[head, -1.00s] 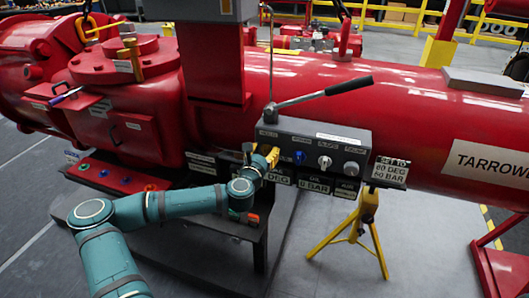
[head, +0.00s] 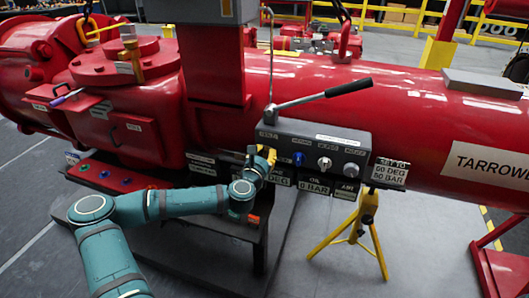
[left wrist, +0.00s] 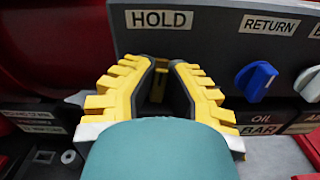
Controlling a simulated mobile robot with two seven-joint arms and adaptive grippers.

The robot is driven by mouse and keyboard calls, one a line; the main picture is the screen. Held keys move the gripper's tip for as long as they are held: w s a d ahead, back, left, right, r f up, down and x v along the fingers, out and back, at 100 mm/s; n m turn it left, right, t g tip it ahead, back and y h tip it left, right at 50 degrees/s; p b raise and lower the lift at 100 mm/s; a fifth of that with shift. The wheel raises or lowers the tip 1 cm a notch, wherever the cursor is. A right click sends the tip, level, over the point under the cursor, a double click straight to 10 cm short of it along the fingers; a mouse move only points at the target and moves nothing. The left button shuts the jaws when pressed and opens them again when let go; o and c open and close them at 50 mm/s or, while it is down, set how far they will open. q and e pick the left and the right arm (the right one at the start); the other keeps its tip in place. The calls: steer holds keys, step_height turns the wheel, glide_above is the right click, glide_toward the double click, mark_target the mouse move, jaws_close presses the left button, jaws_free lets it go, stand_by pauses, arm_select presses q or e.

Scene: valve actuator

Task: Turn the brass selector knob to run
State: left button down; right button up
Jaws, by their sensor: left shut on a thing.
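My left gripper (head: 265,158) is at the left end of the grey control panel (head: 312,146), low on its front face. In the left wrist view its yellow, dark-lined fingers (left wrist: 162,68) are closed in around the brass selector knob (left wrist: 158,90), of which only a sliver shows between them. The knob's pointing direction is hidden by the fingers. The label above it (left wrist: 159,19) reads HOLD. My right gripper is not in view.
A blue knob (left wrist: 256,77) under a RETURN label is just right of the fingers, with white knobs (head: 325,163) further right. A lever with a black handle (head: 348,87) rises above the panel. A yellow stand (head: 362,215) supports the red pipe.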

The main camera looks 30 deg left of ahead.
arm_select(q)
steer(key=m+p, duration=0.1)
steer(key=m, duration=0.2)
steer(key=shift+d+m, duration=0.15)
steer(key=shift+m, duration=0.15)
steer(key=shift+w+d+f+m, duration=0.1)
steer(key=shift+f+m, duration=0.05)
steer(key=shift+m, duration=1.8)
steer(key=shift+d+f+m, duration=0.1)
steer(key=shift+m, duration=1.8)
steer(key=shift+w+d+f+m, duration=0.1)
steer(key=shift+f+m, duration=0.05)
steer(key=shift+m, duration=1.8)
steer(key=c, duration=1)
jaws_free()
steer(key=shift+s+f, duration=0.1)
steer(key=shift+s, duration=0.05)
